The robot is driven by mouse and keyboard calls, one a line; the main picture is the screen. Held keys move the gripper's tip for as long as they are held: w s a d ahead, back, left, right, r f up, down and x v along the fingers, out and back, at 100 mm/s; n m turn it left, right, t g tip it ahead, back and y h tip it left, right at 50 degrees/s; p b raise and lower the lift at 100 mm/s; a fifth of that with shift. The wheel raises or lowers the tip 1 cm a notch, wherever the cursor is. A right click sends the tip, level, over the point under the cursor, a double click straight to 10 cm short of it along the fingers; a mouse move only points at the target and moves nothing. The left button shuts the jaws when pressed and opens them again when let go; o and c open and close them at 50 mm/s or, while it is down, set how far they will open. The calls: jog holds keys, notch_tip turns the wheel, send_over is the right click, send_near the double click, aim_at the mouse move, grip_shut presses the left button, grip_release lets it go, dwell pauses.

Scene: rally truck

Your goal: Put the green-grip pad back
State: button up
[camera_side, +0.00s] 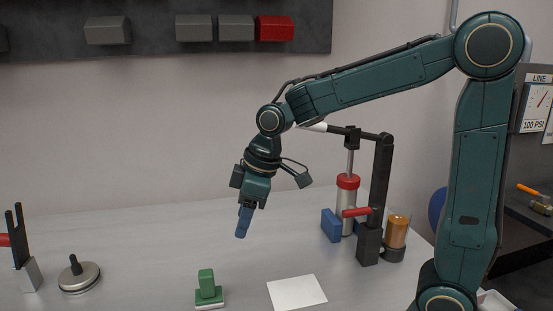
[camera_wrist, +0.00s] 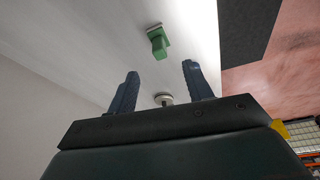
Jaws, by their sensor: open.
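The green-grip pad (camera_side: 207,290), a green block and upright grip on a thin pale base, stands on the grey table near the front edge of the side view. It also shows in the wrist view (camera_wrist: 158,42), beyond the fingertips and between their lines. My gripper (camera_side: 243,230) has blue fingers pointing down, well above the table, to the right of and higher than the pad in the side view. In the wrist view my gripper (camera_wrist: 160,70) is open, with nothing between its fingers. A flat white square (camera_side: 297,292) lies on the table right of the pad.
A round metal disc with a black knob (camera_side: 79,278) sits at the left, near a black forked stand (camera_side: 27,265). A black press with a red-topped cylinder (camera_side: 347,205), a blue block (camera_side: 331,226) and an amber jar (camera_side: 397,231) stand right. The middle table is clear.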

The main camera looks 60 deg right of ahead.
jog(key=s+d+r+m+t, duration=0.1)
jog(key=s+d+m, duration=0.1)
jog(key=s, duration=0.7)
jog(key=s+d+r+m+t+h, duration=0.1)
jog(key=s+m, duration=0.3)
jog(key=s, duration=0.6)
jog(key=shift+d+r+m+h, duration=0.3)
jog(key=shift+d+r, duration=0.15)
jog(key=shift+r, duration=0.05)
